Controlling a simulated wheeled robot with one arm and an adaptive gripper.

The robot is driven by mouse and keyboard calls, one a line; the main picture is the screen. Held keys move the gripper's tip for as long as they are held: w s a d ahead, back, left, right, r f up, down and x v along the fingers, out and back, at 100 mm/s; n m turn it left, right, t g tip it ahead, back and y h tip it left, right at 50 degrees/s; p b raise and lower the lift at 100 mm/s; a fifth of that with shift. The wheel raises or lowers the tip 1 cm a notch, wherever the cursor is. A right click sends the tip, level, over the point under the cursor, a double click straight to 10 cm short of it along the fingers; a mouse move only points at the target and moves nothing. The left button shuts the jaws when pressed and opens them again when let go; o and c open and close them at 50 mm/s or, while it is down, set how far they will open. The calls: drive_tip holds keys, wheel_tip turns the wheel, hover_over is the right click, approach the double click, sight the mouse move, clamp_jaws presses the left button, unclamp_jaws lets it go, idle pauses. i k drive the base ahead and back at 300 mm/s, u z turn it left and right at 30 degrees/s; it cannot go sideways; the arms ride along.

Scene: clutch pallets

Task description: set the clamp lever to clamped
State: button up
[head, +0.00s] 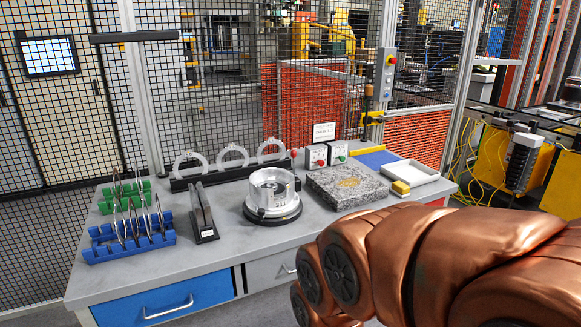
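A round silver fixture (270,184) on a dark round base stands upright in the middle of the grey workbench. Small dark parts show at its right rim and at its lower front. I cannot tell at this size which of them is the clamp lever, or how the lever is set. My copper-coloured arm fills the lower right of the head view, to the right of the fixture and apart from it in the picture. My gripper is not in view.
The workbench (160,266) also bears a blue rack (128,243), a green rack (128,194), a dark upright holder (203,212), a stand with pale rings (230,172), a granite block (345,184) and a white tray (409,174). A mesh fence stands behind. Bare bench shows in front of the fixture.

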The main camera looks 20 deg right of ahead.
sight(293, 154)
drive_tip(key=k, duration=0.6)
drive_tip(key=z, duration=0.6)
drive_tip(key=i, duration=1.2)
drive_tip(key=u, duration=0.65)
